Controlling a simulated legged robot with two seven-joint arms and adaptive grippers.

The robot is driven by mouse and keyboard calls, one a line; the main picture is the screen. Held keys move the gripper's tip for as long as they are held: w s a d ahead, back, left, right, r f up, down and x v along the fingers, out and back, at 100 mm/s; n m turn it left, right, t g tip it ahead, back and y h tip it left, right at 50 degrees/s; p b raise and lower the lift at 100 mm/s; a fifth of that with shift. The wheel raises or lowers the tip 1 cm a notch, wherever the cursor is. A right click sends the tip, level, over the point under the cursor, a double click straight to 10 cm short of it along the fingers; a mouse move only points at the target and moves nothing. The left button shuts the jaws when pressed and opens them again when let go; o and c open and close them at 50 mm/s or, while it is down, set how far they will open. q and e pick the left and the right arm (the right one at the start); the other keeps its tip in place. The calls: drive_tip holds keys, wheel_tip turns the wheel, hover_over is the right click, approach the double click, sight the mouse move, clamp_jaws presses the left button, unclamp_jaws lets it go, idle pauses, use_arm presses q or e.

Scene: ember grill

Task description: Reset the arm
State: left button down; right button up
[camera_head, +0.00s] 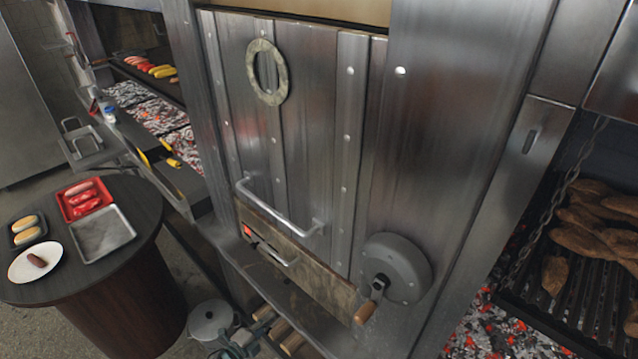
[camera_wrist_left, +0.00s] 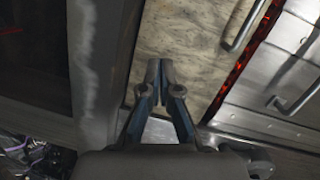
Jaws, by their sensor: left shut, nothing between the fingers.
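My left gripper (camera_head: 238,342) shows at the bottom edge of the head view, below the grill's metal door (camera_head: 315,140) and in front of its lower part. It is apart from the door handle (camera_head: 280,207). In the left wrist view my left gripper (camera_wrist_left: 160,68) has its two fingertips together, with nothing between them. They point toward a pale, worn panel (camera_wrist_left: 190,45); I cannot tell whether they touch it. My right gripper is in neither view.
A round dark table (camera_head: 130,265) at left holds a red tray (camera_head: 105,212), a metal tray (camera_head: 103,233) and a white plate (camera_head: 25,272). A crank wheel (camera_head: 405,262) sticks out at right. Hot coals (camera_head: 480,335) glow at lower right.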

use_arm(q)
drive_tip(key=s+a+f+n+g+y+p, duration=0.1)
drive_tip(key=s+a+f+n+g+y, duration=0.2)
drive_tip(key=s+f+n, duration=0.65)
drive_tip(key=s+a+f+n+g+y, duration=0.1)
drive_tip(key=s+f+n+g+y, duration=0.25)
drive_tip(key=s+f, duration=0.65)
drive_tip(key=s+f+n+g+y, duration=0.1)
drive_tip(key=s+f+n+g, duration=0.2)
drive_tip(key=s+f, duration=0.3)
drive_tip(key=s+f+n+g+y, duration=0.1)
drive_tip(key=s+f+n+g, duration=0.2)
drive_tip(key=s, duration=0.9)
wheel_tip(320, 180, down, 3)
drive_tip(key=shift+s+d+r+p, duration=0.15)
drive_tip(key=shift+s+d+p, duration=0.15)
drive_tip(key=shift+s+d, duration=0.1)
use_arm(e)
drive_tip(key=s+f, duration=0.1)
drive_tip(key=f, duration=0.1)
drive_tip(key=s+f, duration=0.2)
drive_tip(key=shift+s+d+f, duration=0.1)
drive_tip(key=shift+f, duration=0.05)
